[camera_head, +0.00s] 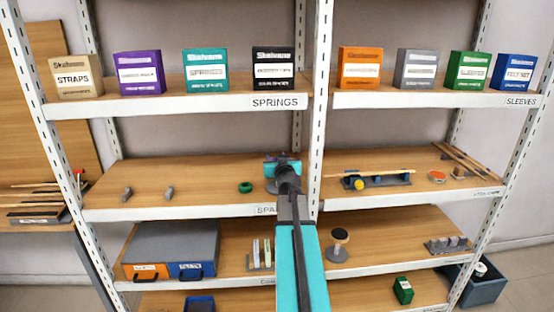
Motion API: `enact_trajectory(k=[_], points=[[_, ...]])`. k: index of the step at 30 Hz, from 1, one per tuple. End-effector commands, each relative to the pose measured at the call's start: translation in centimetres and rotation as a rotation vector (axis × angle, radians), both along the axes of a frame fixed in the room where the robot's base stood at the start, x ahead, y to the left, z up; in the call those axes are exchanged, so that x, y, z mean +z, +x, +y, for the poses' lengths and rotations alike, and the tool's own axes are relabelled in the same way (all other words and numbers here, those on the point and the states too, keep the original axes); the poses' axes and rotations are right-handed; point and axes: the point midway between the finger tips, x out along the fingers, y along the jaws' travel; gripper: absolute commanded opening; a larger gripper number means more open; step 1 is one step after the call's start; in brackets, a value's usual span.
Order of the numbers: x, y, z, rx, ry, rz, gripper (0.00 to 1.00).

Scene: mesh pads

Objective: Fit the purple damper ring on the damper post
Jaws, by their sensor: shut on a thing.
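My gripper (283,162) is at the middle shelf, near the central upright, at the end of my teal arm. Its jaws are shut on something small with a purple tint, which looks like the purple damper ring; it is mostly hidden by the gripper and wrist. Two short grey posts, one left (127,193) and one right (168,191), stand on the left part of the same shelf, apart from the gripper. I cannot tell whether either is the damper post. A green ring (246,187) lies on the shelf just left of the gripper.
The middle shelf (205,202) is clear between the right grey post and the green ring. The white central upright (318,130) is close on the gripper's right. Beyond it are a grey rack with a yellow knob (356,183) and an orange disc (437,176). Boxes line the shelf above.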

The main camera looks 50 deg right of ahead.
Motion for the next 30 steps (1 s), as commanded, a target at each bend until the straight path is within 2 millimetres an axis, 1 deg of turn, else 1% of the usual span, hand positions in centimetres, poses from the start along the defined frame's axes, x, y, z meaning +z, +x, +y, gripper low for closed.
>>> enact_trajectory(k=[1, 30], points=[[-0.4, 0.0, 0.0, 0.0, 0.0, 0.0, 0.2], [-3.6, -0.1, -0.1, -0.001, -0.001, 0.001, 0.2]])
